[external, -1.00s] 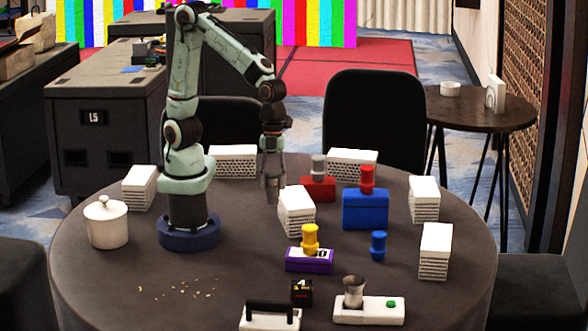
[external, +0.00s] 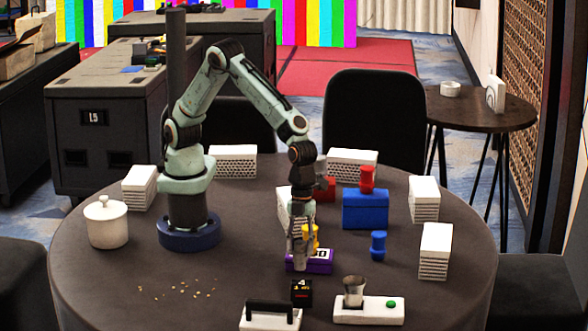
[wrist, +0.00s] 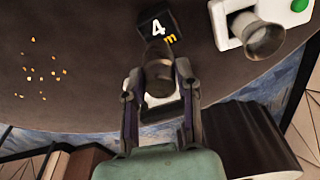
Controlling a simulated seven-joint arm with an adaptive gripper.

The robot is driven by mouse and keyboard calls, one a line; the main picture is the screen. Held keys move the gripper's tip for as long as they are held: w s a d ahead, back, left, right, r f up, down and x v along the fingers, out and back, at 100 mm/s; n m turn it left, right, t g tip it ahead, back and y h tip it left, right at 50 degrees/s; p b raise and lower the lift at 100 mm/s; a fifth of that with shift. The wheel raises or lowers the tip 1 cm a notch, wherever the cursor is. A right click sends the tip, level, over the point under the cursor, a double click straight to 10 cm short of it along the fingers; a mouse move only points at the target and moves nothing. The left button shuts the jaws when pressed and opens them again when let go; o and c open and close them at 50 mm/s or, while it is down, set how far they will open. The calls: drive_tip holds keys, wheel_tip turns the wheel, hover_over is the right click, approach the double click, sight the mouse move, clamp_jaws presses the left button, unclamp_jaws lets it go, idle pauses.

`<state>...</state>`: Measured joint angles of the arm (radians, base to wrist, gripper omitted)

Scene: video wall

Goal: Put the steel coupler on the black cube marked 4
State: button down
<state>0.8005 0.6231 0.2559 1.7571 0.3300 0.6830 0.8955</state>
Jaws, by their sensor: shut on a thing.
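The steel coupler (wrist: 158,72), a dark grey cylinder, is between the fingers of my gripper (wrist: 160,88) in the wrist view; the gripper is shut on it. In the external view my gripper (external: 300,258) points down in front of the purple block, just behind and above the black cube marked 4 (external: 301,292). In the wrist view the cube (wrist: 157,27) lies just beyond the coupler, which overlaps its near edge. I cannot tell the exact height gap. The coupler is hard to make out in the external view.
A purple block (external: 322,267) with a yellow coupler (external: 313,237) is partly hidden by my gripper. A white box with a metal cup (external: 353,292) and green button stands right of the cube. A white block with a black handle (external: 268,318) is at front left. A blue coupler (external: 378,245) stands right.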

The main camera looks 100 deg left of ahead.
sight(302, 261)
drive_tip(key=shift+w+d+f, duration=0.1)
drive_tip(key=shift+f, duration=0.85)
drive_tip(key=shift+w+d+f, duration=0.1)
drive_tip(key=shift+f, duration=0.8)
drive_tip(key=shift+f, duration=0.15)
drive_tip(key=c, duration=0.8)
unclamp_jaws()
wheel_tip(302, 261, up, 12)
drive_tip(key=a, duration=0.2)
drive_tip(key=s+a+r+n, duration=0.2)
drive_tip(key=a+r+n, duration=0.35)
drive_tip(key=a, duration=0.45)
drive_tip(key=s+a+n+y, duration=0.2)
drive_tip(key=s+a+n, duration=1.3)
drive_tip(key=s+a, duration=0.1)
drive_tip(key=shift+s+a+f, duration=0.4)
drive_tip(key=shift+s, duration=0.3)
